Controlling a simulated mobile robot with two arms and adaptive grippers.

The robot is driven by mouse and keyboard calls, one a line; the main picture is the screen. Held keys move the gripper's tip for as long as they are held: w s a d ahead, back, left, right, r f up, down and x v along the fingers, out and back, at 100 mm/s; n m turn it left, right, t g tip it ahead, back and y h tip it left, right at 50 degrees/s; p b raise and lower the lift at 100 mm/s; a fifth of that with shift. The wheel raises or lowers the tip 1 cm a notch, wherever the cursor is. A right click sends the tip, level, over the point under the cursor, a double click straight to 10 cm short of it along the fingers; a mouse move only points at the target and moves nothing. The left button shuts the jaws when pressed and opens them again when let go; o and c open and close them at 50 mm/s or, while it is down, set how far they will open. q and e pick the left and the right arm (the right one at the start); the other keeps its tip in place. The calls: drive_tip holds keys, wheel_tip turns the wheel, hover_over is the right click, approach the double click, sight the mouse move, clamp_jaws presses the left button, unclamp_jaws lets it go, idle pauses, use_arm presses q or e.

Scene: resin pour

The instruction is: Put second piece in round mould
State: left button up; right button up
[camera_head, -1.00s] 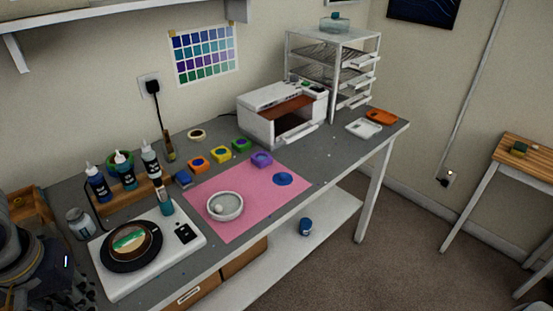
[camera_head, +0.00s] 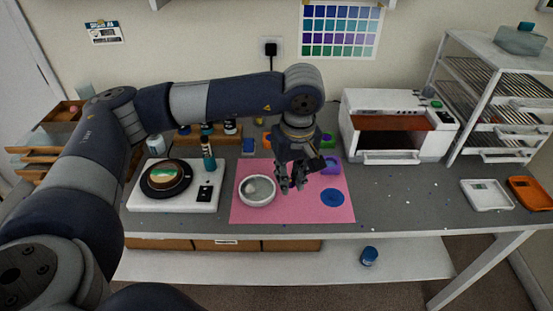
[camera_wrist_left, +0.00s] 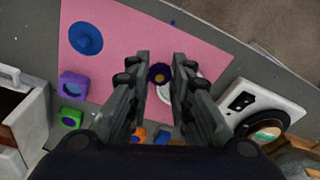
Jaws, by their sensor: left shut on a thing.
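The round mould (camera_head: 243,198) is a shallow white ring-shaped dish on the pink mat (camera_head: 300,214). A small pale piece (camera_head: 251,188) lies inside it. My left gripper (camera_head: 291,188) is over the mat, just right of the mould. In the left wrist view, the left gripper (camera_wrist_left: 161,62) is shut on a small dark purple flower-like piece (camera_wrist_left: 160,73) with a yellow centre. The mould (camera_wrist_left: 166,95) shows beyond the fingers there, partly hidden by one of them. The held piece is hard to make out in the head view. My right gripper is not in view.
A blue disc (camera_head: 332,197) lies on the mat's right side, with a purple mould (camera_head: 331,167) behind it. A white scale (camera_head: 208,196) with a dark round dish stands left. A white oven-like box (camera_head: 395,110) stands right.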

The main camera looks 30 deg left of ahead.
use_arm(q)
drive_tip(key=w+a+f+n, duration=0.1)
drive_tip(key=a+f+n, duration=0.1)
drive_tip(key=n, duration=0.3)
drive_tip(key=w+a+f+n+g+p, duration=0.1)
drive_tip(key=a+f+n, duration=0.1)
drive_tip(key=a+n, duration=0.2)
drive_tip(key=w+a+f+n, duration=0.2)
drive_tip(key=a+n, duration=0.1)
drive_tip(key=n, duration=0.2)
drive_tip(key=shift+a+n+g+p, duration=0.3)
drive_tip(key=shift+n+p, duration=0.05)
drive_tip(key=shift+n, duration=0.05)
drive_tip(key=shift+f+b, duration=0.95)
drive_tip(key=shift+f, duration=0.55)
drive_tip(key=shift+f+b, duration=0.35)
drive_tip(key=shift+f, duration=0.25)
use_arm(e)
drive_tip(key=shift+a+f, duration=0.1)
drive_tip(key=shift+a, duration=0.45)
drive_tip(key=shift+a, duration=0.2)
use_arm(q)
drive_tip(key=o, duration=1.1)
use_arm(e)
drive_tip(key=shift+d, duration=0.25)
